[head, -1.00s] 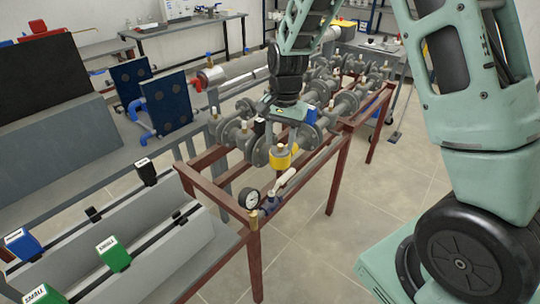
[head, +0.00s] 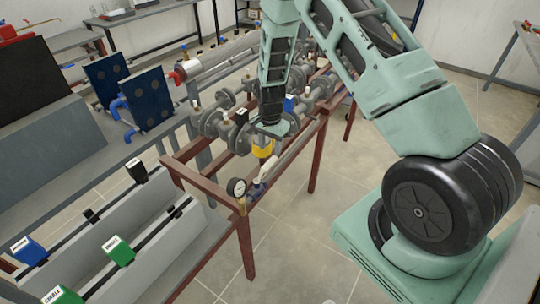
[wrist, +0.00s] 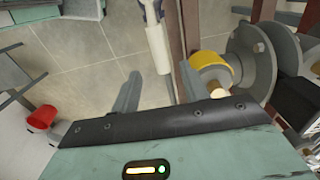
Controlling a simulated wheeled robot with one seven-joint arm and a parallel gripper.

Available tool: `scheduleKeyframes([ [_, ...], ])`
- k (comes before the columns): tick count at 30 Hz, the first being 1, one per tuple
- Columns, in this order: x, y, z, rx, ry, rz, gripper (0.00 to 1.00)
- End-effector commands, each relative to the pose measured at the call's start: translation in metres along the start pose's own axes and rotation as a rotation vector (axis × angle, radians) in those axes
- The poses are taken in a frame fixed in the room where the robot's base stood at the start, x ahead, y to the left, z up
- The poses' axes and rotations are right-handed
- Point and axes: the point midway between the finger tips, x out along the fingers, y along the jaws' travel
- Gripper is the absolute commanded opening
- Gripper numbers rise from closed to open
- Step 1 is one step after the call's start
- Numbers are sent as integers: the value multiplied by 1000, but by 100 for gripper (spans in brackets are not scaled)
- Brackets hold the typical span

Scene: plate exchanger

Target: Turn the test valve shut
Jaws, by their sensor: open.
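A small valve with a dark blue body (head: 256,190) and a pale lever (head: 270,173) sits at the near end of the pipe rack, beside a round gauge (head: 237,187). I take it for the test valve. My gripper (head: 268,132) is above the rack, behind the lever and close to a yellow-collared fitting (head: 263,148). In the wrist view the jaws (wrist: 160,88) are open and empty. The pale lever (wrist: 159,42) lies ahead, in line with the gap between them. The yellow fitting (wrist: 208,66) is just right of the right finger. Contact with the lever cannot be told.
Grey flanged pipes (head: 213,122) fill the red-brown frame (head: 205,180) left of and behind my gripper. In the wrist view a large grey flange (wrist: 252,60) is close on the right. Labelled blocks (head: 118,250) stand on the left bench.

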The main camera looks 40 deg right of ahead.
Motion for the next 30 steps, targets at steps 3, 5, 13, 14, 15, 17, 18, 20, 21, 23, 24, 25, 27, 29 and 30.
scheduleKeyframes([
  [3, 20, 1, 1, -1, -2, 4, 45],
  [5, 30, 1, 1, -1, -2, 3, 45],
  [13, 56, 0, 0, -1, -1, 1, 45],
  [14, 57, 0, 0, -1, 0, 0, 45],
  [15, 58, 0, 0, -1, 0, 0, 45],
  [17, 60, 0, 0, -1, 0, 0, 45],
  [18, 60, 0, 0, -1, 0, 0, 45],
  [20, 60, 0, 0, -1, 0, 0, 45],
  [21, 60, 0, 0, -1, 0, 0, 45],
  [23, 60, 0, 0, -1, 0, 0, 45],
  [24, 60, 0, 0, -1, 0, 0, 39],
  [25, 60, 0, 0, -1, 0, 0, 31],
  [27, 60, 0, 0, -1, 0, 0, 11],
  [29, 60, 0, 0, -1, 0, 0, 0],
  [30, 60, 0, 0, -1, 0, 0, 0],
])
